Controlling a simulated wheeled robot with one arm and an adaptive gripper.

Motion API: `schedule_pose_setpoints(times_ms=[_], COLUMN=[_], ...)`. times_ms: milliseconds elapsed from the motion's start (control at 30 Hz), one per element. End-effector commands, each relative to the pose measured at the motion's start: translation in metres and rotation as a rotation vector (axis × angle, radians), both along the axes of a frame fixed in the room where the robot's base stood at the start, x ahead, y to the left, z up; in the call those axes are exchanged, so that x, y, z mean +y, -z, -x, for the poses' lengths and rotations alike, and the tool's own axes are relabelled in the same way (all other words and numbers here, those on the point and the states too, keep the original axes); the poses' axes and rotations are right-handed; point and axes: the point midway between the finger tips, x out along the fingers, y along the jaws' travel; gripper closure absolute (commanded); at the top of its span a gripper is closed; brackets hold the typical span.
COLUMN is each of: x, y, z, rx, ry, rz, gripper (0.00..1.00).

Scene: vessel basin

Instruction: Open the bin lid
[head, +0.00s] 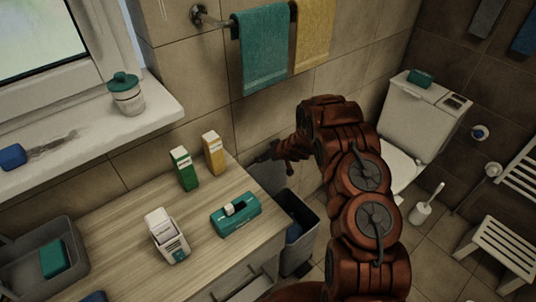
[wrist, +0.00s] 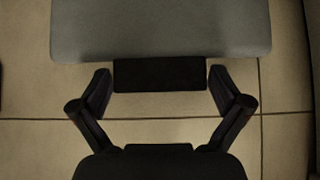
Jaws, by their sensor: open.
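The dark grey bin (head: 300,250) stands on the floor against the right end of the wooden counter. Its inside shows, with something blue in it. Its grey lid (head: 268,177) appears raised, standing up at the bin's far side. In the wrist view the grey lid (wrist: 160,30) fills the top, with a black handle tab (wrist: 160,66) at its edge. My gripper (wrist: 160,88) is open, one finger on each side of the tab, with narrow gaps. In the head view my gripper (head: 268,155) is just above the lid, partly hidden.
The wooden counter (head: 110,225) holds a green box, a yellow box, a white container, a teal dispenser and a grey basket. Towels (head: 262,50) hang on the wall above. The toilet (head: 415,125), its brush (head: 422,210) and a white stool (head: 497,250) are to the right.

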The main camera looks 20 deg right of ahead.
Motion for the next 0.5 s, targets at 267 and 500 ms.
schedule_pose_setpoints(times_ms=[267,500], x=[-0.003,-0.010], y=[-0.007,-0.025], z=[0.005,0.024], rx=[-0.001,0.002], ry=[0.001,0.002], rz=[0.002,0.001], gripper=[0.00,0.00])
